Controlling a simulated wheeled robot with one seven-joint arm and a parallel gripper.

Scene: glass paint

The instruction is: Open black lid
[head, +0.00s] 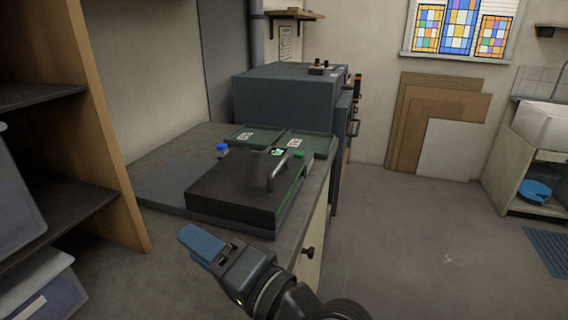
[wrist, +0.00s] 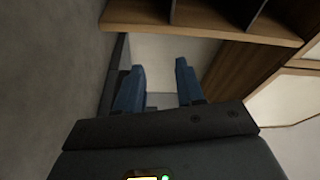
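The black lid (head: 235,188) lies flat, seemingly closed, on a dark box on the counter in the head view. A grey curved handle (head: 272,180) stands near its right side, and a green strip runs along its right edge. My gripper (head: 186,236) with blue fingers is in front of the box, lower in the picture and apart from the lid. In the wrist view my gripper (wrist: 160,68) has its two blue fingers spread with nothing between them. The lid and handle cannot be made out in the wrist view.
Two green trays (head: 255,136) and a blue-capped bottle (head: 222,150) are behind the box. A large grey cabinet (head: 285,95) stands beyond. A wooden shelf unit (head: 105,130) rises at the left.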

